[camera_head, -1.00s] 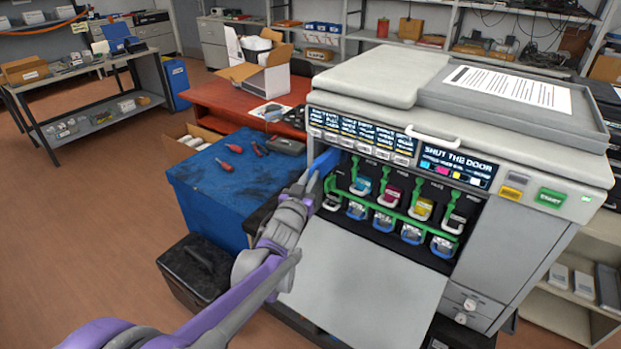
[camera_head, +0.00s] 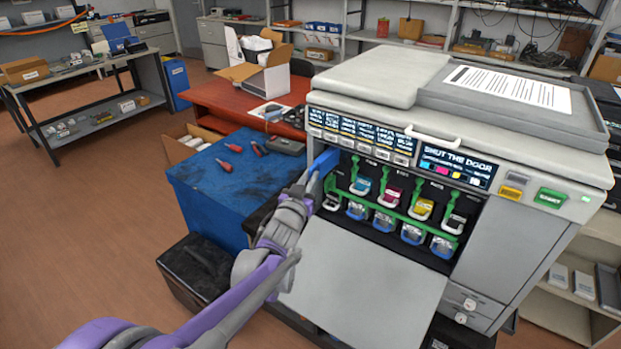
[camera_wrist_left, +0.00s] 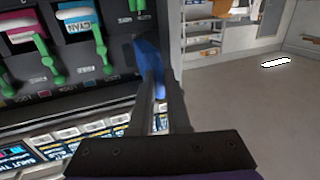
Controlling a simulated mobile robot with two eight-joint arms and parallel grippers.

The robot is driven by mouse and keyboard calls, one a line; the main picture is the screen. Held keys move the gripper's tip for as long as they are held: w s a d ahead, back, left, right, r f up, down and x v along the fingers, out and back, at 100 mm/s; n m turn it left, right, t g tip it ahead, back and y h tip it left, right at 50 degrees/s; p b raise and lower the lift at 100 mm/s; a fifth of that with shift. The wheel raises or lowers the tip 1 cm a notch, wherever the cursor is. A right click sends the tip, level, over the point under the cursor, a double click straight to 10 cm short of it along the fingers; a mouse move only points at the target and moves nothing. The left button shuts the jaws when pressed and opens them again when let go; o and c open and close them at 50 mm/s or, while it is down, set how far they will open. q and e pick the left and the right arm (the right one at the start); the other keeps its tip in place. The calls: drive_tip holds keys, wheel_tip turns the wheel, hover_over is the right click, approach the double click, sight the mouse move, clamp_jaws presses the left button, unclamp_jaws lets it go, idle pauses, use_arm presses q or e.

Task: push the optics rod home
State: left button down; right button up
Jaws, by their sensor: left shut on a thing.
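The printer (camera_head: 520,240) stands at the right with its front door (camera_head: 365,285) folded down. Its dark bay shows several coloured cartridges, such as the cyan one (camera_head: 361,187), with green levers. The blue optics rod (camera_head: 322,160) lies at the bay's left edge; only a short blue part shows. My left gripper (camera_head: 309,182) is shut on its blue end. In the left wrist view the blue rod (camera_wrist_left: 150,68) runs from the finger beside the bay's edge; I cannot tell how deep it sits. My right gripper is in no view.
The printer's screen (camera_head: 455,166) reads "SHUT THE DOOR". A blue-topped bench (camera_head: 215,185) with red-handled tools stands left of the printer, close to my left arm. A black case (camera_head: 198,272) sits on the floor. Open floor lies at the left.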

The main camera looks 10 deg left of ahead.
sight(329, 159)
use_arm(q)
drive_tip(key=shift+a, duration=0.15)
drive_tip(key=shift+w+d+r+p, duration=0.2)
drive_tip(key=shift+w+p, duration=0.15)
drive_tip(key=shift+w, duration=0.1)
drive_tip(key=w, duration=0.1)
drive_tip(key=w+d+p, duration=0.1)
drive_tip(key=w, duration=0.1)
drive_tip(key=w+p, duration=0.1)
drive_tip(key=w, duration=0.1)
drive_tip(key=shift+d+r, duration=0.1)
drive_tip(key=shift+d, duration=0.25)
drive_tip(key=shift+w+d+p, duration=0.2)
drive_tip(key=shift+w+p, duration=0.2)
drive_tip(key=shift+w, duration=0.25)
drive_tip(key=shift+w+d+p, duration=0.25)
drive_tip(key=shift+w+p, duration=0.1)
drive_tip(key=shift+w, duration=0.25)
drive_tip(key=shift+w+d+p, duration=0.2)
drive_tip(key=shift+w+p, duration=0.2)
drive_tip(key=shift+w, duration=0.25)
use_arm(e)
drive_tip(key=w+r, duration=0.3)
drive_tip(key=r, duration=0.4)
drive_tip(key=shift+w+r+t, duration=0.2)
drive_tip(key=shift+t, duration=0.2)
use_arm(q)
drive_tip(key=shift+s, duration=0.1)
